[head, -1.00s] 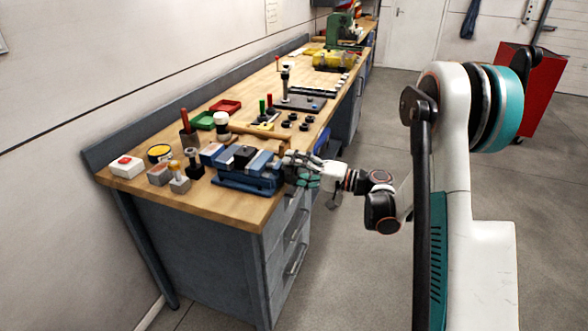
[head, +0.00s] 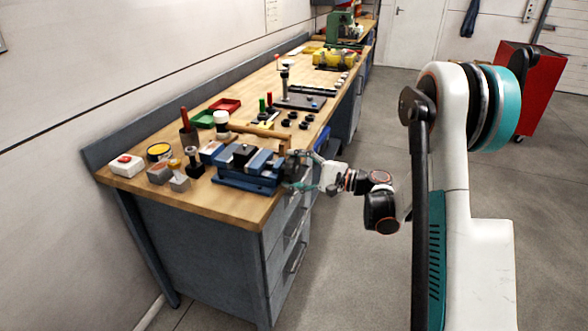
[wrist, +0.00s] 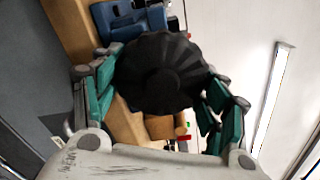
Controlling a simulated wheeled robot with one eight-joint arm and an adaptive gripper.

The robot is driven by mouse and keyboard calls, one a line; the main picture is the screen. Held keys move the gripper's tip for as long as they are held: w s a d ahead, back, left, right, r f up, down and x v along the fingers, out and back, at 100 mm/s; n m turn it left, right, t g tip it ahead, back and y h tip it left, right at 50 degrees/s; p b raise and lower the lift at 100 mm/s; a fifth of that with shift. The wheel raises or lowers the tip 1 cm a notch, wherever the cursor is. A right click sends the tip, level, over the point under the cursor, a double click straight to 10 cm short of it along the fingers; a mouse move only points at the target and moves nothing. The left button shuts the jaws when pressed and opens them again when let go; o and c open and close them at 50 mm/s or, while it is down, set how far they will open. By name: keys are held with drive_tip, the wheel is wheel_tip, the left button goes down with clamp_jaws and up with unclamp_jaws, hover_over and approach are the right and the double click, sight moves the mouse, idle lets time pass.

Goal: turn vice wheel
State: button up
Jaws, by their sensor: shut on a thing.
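The blue vice (head: 248,168) sits on the near end of the wooden workbench in the head view. Its dark ribbed wheel (wrist: 160,72) fills the middle of the wrist view. My gripper (head: 298,170) is at the right end of the vice, at the bench's front edge. In the wrist view my gripper (wrist: 158,90) has its teal-padded fingers on the two sides of the wheel, shut on it. A blue part of the vice (wrist: 120,20) shows behind the wheel. In the head view the wheel is mostly hidden by the fingers.
A wooden-handled mallet (head: 250,130) lies behind the vice. A red-button box (head: 126,165), a yellow-topped tin (head: 159,152) and small blocks stand to the left. Red (head: 225,105) and green (head: 203,119) trays lie farther back.

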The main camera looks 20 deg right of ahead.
idle(0.3)
drive_tip(key=o, duration=1.1)
drive_tip(key=v, duration=1.2)
